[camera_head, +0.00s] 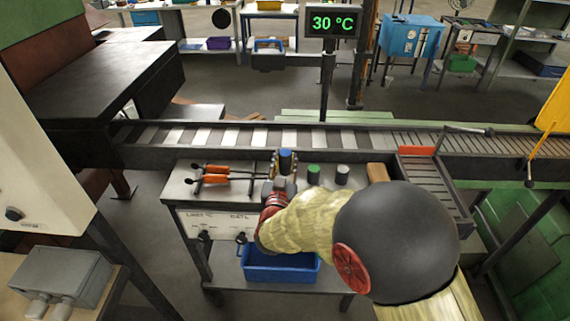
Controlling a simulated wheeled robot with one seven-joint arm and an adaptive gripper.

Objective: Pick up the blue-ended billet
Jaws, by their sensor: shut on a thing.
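The blue-ended billet (285,157) is upright between the fingers of my gripper (285,164), its blue top facing up. My gripper is shut on it, over the rear part of the grey workbench (185,189). Whether the billet's lower end touches the bench is hidden by my gripper and wrist. A green-ended billet (313,174) and a grey-ended billet (342,175) stand upright on the bench to the right of my gripper.
Orange-handled tongs (208,174) lie on a rack at the bench's left. A roller conveyor (240,137) runs behind the bench. A blue bin (280,272) sits on the lower shelf. A display (334,23) reads 30 °C. A brown block (377,172) is at right.

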